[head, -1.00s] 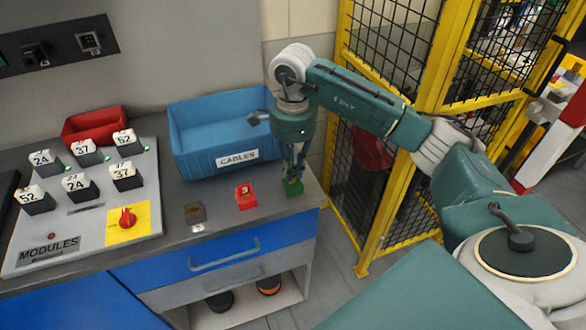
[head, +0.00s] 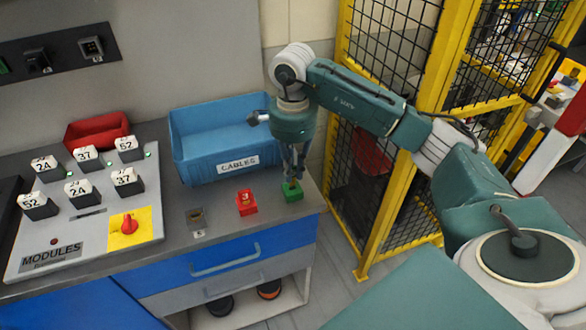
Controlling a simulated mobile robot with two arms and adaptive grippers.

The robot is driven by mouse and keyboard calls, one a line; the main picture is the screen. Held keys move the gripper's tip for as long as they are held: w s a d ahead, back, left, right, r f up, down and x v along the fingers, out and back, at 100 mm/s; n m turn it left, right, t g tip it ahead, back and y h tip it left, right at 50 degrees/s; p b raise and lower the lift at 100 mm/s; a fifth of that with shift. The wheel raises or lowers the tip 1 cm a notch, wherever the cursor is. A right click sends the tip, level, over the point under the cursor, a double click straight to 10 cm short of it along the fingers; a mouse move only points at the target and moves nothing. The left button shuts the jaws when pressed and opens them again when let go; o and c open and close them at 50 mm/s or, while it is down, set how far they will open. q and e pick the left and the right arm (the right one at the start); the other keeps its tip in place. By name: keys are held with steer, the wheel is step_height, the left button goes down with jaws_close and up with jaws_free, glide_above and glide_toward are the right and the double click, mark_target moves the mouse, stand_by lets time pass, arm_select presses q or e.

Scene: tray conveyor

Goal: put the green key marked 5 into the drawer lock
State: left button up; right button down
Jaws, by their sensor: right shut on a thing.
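My right gripper (head: 293,175) points down at the bench's right front corner, shut on the green key. The key is mostly hidden between the fingers. A green block (head: 292,194) sits on the bench just below the fingertips; its number cannot be read. A red block (head: 246,204) marked 3 stands to its left. Further left is a grey-brown block (head: 196,219) with a small white label in front. A blue drawer (head: 165,272) with a bar handle is under the bench top. I cannot make out the drawer lock for certain. My left gripper is not in view.
A blue CABLES bin (head: 190,170) stands behind the blocks, close to my right gripper. A red bin (head: 96,130) and the sloped MODULES panel (head: 110,235) fill the left. A yellow mesh fence (head: 370,240) stands right of the bench.

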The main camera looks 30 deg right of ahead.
mark_target(293, 167)
steer(key=shift+r+p, duration=1.2)
steer(key=shift+r, duration=0.85)
